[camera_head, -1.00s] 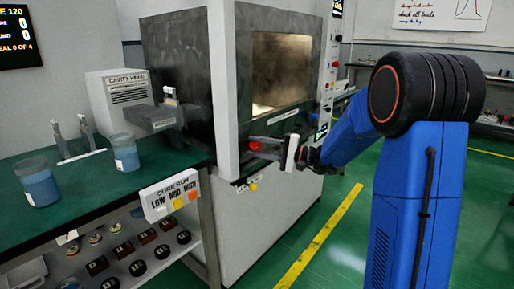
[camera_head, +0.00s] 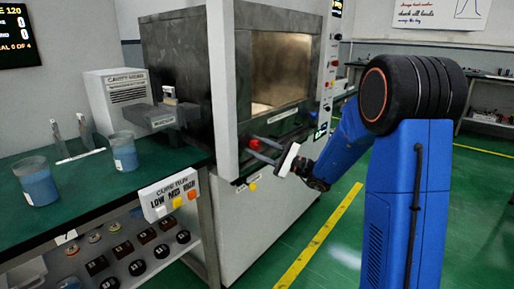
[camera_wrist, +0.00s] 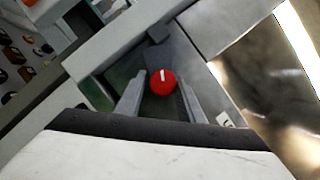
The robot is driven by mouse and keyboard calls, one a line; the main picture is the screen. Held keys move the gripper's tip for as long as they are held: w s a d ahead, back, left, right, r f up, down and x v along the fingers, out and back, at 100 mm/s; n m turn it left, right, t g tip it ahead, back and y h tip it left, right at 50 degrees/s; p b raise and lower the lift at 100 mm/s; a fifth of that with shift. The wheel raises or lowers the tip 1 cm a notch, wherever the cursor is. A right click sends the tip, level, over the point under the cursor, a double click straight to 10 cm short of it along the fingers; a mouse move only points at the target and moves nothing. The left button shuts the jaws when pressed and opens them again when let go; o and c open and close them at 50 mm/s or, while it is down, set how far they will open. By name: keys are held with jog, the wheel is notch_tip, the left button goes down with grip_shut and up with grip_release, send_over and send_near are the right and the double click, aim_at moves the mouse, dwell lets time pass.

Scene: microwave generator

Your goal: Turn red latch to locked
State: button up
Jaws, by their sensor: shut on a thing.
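The red latch (camera_head: 254,144) is a round knob on the front of the microwave generator, below its window. In the wrist view the red latch (camera_wrist: 161,82) carries a short white mark pointing nearly straight up in the picture. My gripper (camera_head: 262,149) reaches it from the right, with its white palm tilted. In the wrist view the fingers of my gripper (camera_wrist: 161,90) stand on either side of the knob, shut on it. Any label for the locked position cannot be read.
The generator cabinet (camera_head: 222,95) has a window (camera_head: 280,70) above the latch and a small yellow knob (camera_head: 252,187) below it. A green bench (camera_head: 85,190) with blue beakers (camera_head: 125,155) stands at the left. The floor to the right is clear.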

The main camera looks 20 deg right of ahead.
jog(key=shift+r, duration=0.4)
jog(key=o, duration=0.9)
jog(key=shift+r, duration=0.1)
jog(key=shift+f, duration=0.2)
jog(key=shift+s+d+f, duration=0.1)
jog(key=v, duration=1.7)
